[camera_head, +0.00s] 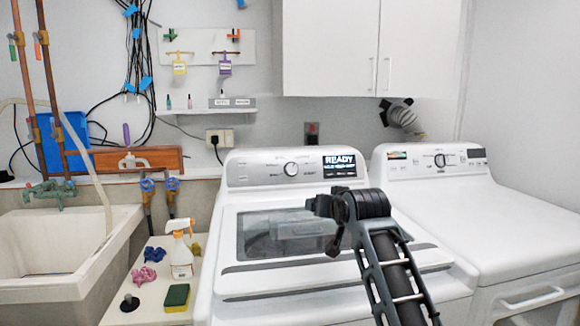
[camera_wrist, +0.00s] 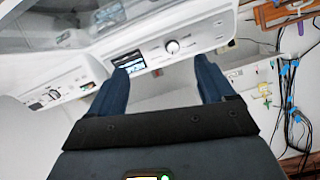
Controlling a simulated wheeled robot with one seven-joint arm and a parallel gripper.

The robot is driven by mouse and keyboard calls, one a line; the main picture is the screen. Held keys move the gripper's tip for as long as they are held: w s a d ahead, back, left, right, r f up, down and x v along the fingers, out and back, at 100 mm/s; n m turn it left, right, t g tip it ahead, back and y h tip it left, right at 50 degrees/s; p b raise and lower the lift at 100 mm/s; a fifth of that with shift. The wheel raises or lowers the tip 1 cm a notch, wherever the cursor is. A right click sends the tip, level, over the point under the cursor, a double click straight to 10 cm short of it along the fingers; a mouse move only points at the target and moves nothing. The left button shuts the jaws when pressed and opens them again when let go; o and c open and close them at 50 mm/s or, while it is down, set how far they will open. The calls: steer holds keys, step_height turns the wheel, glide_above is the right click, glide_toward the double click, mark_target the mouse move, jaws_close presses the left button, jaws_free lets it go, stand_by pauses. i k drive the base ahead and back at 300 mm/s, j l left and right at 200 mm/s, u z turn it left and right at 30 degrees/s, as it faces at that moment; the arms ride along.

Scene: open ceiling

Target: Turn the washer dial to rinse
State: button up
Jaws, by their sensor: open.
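The washer dial (camera_head: 291,169) is a round silver knob on the back panel of the left white machine (camera_head: 245,222), left of a lit screen reading READY (camera_head: 339,166). In the wrist view, which is turned over, the dial (camera_wrist: 172,46) shows between my fingers and beyond them, with the screen (camera_wrist: 128,62) by the left finger. My gripper (camera_wrist: 160,65) is open and empty, with two dark blue fingers apart and not touching the dial. In the head view my arm reaches over the washer lid, in front of and right of the dial. The labels around the dial are too small to read.
A second white machine with its own dial (camera_head: 440,160) stands at the right. A spray bottle (camera_head: 181,250), sponge (camera_head: 178,297) and pink items stand on a ledge at the left, beside a sink (camera_head: 60,250). White cabinets (camera_head: 370,48) hang above.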

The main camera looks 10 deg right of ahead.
mark_target(291, 169)
steer(key=i, duration=1.15)
